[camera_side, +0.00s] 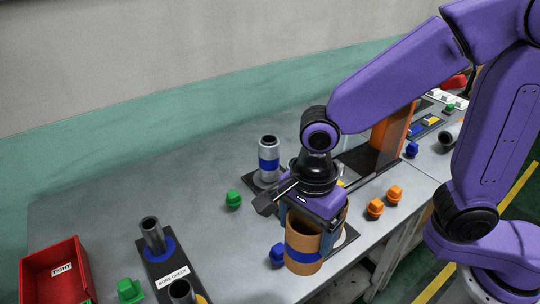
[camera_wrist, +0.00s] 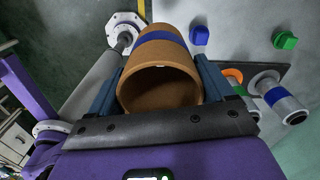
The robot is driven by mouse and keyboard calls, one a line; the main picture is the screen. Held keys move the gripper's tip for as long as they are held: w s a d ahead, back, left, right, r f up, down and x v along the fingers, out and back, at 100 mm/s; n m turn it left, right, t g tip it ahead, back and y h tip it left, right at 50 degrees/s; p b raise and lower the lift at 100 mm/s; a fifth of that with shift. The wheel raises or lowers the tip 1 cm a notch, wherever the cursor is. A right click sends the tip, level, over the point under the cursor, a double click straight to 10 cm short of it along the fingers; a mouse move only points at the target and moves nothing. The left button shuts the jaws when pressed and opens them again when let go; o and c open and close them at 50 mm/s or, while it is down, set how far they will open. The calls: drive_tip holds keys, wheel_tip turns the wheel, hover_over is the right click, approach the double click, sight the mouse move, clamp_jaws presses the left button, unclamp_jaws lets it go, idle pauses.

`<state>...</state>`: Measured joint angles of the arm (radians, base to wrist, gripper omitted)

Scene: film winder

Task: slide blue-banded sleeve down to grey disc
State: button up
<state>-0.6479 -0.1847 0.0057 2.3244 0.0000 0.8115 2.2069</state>
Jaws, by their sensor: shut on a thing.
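The blue-banded sleeve (camera_side: 304,262) is a wide brown tube with a dark blue ring around it. My gripper (camera_side: 315,215) is shut on it and holds it upright near the front of the bench in the side view. The sleeve (camera_wrist: 165,78) also shows in the wrist view between my gripper's two fingers (camera_wrist: 160,88). Its open end faces the wrist camera, and no post shows inside it. A pale grey disc (camera_side: 346,237) shows partly behind the sleeve in the side view. In the wrist view a light grey round flange (camera_wrist: 124,26) lies beyond the sleeve; I cannot tell whether it is the same disc.
A grey cylinder with a blue band (camera_side: 268,158) stands behind my gripper. A blue knob (camera_side: 277,254) is close left of the sleeve; two orange knobs (camera_side: 375,208) lie right. A bore check plate (camera_side: 157,262) with dark tubes and a red bin (camera_side: 55,275) are at left.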

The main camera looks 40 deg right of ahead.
drive_tip(key=w+r+m, duration=0.1)
drive_tip(key=w+r, duration=0.1)
drive_tip(key=w, duration=0.7)
drive_tip(key=shift+a+r, duration=0.25)
drive_tip(key=shift+r, duration=0.05)
drive_tip(key=w+d, duration=0.1)
drive_tip(key=w, duration=0.2)
drive_tip(key=w+r+m, duration=0.1)
drive_tip(key=w, duration=0.3)
drive_tip(key=w+d+r+m, duration=0.1)
drive_tip(key=w, duration=0.2)
drive_tip(key=shift+w+d+r, duration=0.2)
drive_tip(key=shift+d, duration=0.15)
drive_tip(key=w+d+r+m, duration=0.1)
drive_tip(key=w+d, duration=0.3)
drive_tip(key=w, duration=0.1)
drive_tip(key=w+d+r+m, duration=0.1)
drive_tip(key=w+d, duration=0.4)
drive_tip(key=w+d+m, duration=0.1)
drive_tip(key=w+d, duration=0.3)
drive_tip(key=shift+w+d+r, duration=0.3)
drive_tip(key=shift+w+r, duration=0.1)
drive_tip(key=shift+f, duration=1.8)
drive_tip(key=shift+f, duration=4.95)
